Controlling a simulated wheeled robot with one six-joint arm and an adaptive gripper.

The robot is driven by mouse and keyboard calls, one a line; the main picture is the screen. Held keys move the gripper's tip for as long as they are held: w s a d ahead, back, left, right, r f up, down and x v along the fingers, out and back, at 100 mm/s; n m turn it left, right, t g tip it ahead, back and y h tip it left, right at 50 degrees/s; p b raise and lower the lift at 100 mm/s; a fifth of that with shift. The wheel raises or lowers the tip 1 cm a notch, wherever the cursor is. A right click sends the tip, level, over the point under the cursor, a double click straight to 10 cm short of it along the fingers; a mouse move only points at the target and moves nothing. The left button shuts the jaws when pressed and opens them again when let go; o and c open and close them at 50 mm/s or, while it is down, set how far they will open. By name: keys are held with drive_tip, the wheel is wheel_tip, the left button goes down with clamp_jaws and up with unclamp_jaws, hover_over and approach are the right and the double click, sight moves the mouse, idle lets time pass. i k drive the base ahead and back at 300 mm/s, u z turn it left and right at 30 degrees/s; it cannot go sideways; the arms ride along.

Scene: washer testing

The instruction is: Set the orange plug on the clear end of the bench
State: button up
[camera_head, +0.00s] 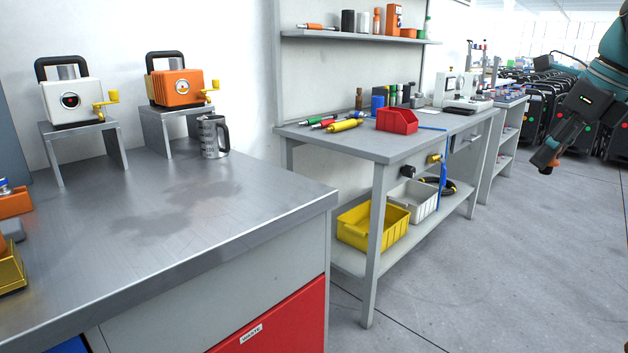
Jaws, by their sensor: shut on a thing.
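My gripper (547,160) is at the far right of the head view, over the open floor and away from the benches. It points down and is shut on a small orange piece, the orange plug (550,155), which is mostly hidden by the fingers. The steel bench (150,265) fills the left foreground. Its right and front top is bare, apart from dull stains or reflections. My gripper is well to the right of this bench.
On the bench stand white (75,100) and orange (182,85) crank machines on stands, a metal mug (212,137) and, at the left edge, a yellow bin (10,268). A second bench (365,145) holds a red bin (397,120) and tools. Floor between is clear.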

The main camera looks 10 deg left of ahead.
sight(221, 171)
drive_tip(key=u, duration=0.5)
drive_tip(key=i, duration=0.8)
drive_tip(key=u, duration=1.1)
drive_tip(key=i, duration=0.3)
drive_tip(key=u, duration=0.35)
